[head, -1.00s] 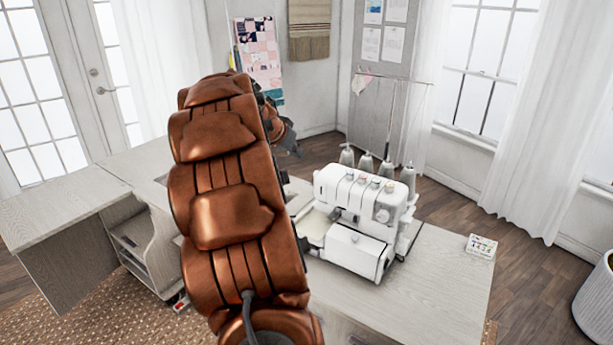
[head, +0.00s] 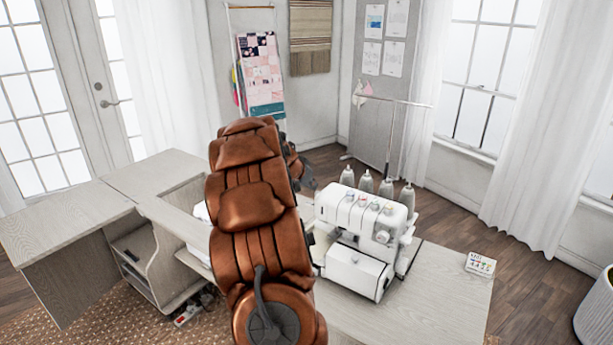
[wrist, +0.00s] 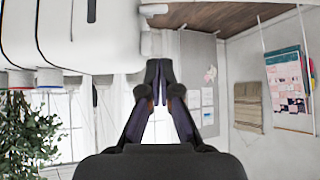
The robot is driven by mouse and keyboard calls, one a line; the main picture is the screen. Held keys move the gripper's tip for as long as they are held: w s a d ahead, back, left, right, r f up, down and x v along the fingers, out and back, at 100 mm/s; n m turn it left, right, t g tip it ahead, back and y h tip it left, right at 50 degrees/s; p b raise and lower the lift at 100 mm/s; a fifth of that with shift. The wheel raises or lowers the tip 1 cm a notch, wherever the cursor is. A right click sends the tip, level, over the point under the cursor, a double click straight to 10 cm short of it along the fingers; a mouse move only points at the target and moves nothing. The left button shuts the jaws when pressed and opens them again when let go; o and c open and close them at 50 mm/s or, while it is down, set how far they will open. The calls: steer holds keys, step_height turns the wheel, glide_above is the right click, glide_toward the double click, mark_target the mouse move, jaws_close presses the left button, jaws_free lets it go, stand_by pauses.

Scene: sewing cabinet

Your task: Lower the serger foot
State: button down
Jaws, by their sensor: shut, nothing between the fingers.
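The white serger (head: 361,240) stands on the pale wooden table, with coloured dials along its top. In the head view my copper arm hides its left side, and I cannot make out the presser foot or its lever. In the wrist view part of the white serger body (wrist: 75,35) fills the upper left, with red and blue dials showing. That view appears upside down. My gripper (wrist: 164,72) is shut and empty, its dark fingertips together, to the right of the serger body in that view and apparently clear of it.
A cabinet with an open shelf (head: 140,255) stands at left.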

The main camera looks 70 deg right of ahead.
steer(key=shift+w+a+f+p, duration=0.1)
steer(key=shift+a+f+p, duration=0.25)
steer(key=shift+a+f, duration=0.35)
steer(key=shift+w+a+f, duration=0.1)
steer(key=shift+a+f, duration=0.1)
steer(key=shift+f, duration=0.3)
steer(key=shift+a+f, duration=0.15)
steer(key=shift+f, duration=0.3)
steer(key=shift+f+b, duration=0.25)
steer(key=shift+b, duration=0.65)
steer(key=shift+b, duration=0.45)
steer(key=shift+a+r+h+b, duration=0.1)
steer(key=shift+h+b, duration=0.2)
steer(key=shift+b, duration=0.1)
